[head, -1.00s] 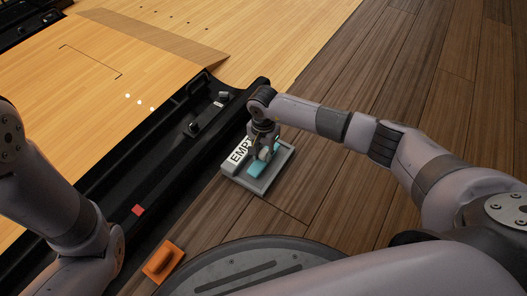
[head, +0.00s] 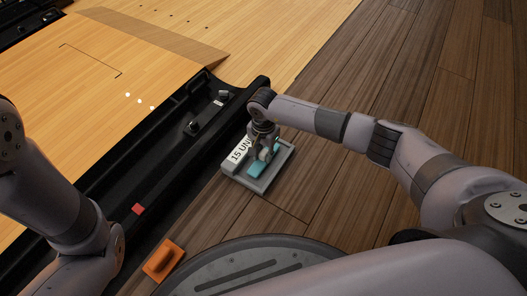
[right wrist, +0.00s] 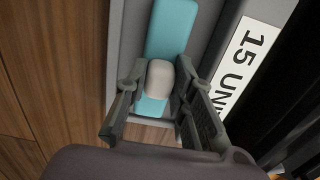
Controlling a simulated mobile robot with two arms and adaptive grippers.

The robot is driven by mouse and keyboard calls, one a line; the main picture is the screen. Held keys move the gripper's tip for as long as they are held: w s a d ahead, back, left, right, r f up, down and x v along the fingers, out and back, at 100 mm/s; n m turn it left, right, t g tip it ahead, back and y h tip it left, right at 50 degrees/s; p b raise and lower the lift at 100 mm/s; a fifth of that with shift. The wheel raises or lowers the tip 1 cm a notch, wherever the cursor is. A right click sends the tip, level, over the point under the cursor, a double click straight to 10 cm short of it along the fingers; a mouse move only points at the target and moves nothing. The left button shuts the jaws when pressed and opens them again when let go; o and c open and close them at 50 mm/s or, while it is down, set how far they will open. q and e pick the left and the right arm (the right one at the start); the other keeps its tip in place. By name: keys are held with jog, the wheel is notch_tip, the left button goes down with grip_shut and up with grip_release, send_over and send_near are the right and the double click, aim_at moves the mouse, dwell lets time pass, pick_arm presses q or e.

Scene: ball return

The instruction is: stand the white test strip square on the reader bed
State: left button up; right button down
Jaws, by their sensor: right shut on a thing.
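The reader (head: 259,183) is a grey tray on the wood floor, with a teal bed (head: 257,171) and a label starting "15 UNI". The bed also shows in the right wrist view (right wrist: 171,26). The white test strip (right wrist: 160,82) is a small rounded white piece between my right fingers, over the teal bed; whether it stands exactly square I cannot tell. My right gripper (right wrist: 156,70) is shut on it, low over the reader; it also shows in the head view (head: 266,150). My left arm shows at the left, but its gripper is out of view.
A black ball-return trough (head: 165,155) runs beside the reader, with a light wood lane (head: 90,100) beyond it. An orange block (head: 163,260) lies on the floor near my base, and a red square (head: 137,209) is on the trough. Floor right of the reader is clear.

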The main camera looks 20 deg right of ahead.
jog(key=shift+f, duration=0.3)
jog(key=c, duration=1.3)
grip_release()
jog(key=shift+r, duration=0.15)
notch_tip(320, 180, up, 12)
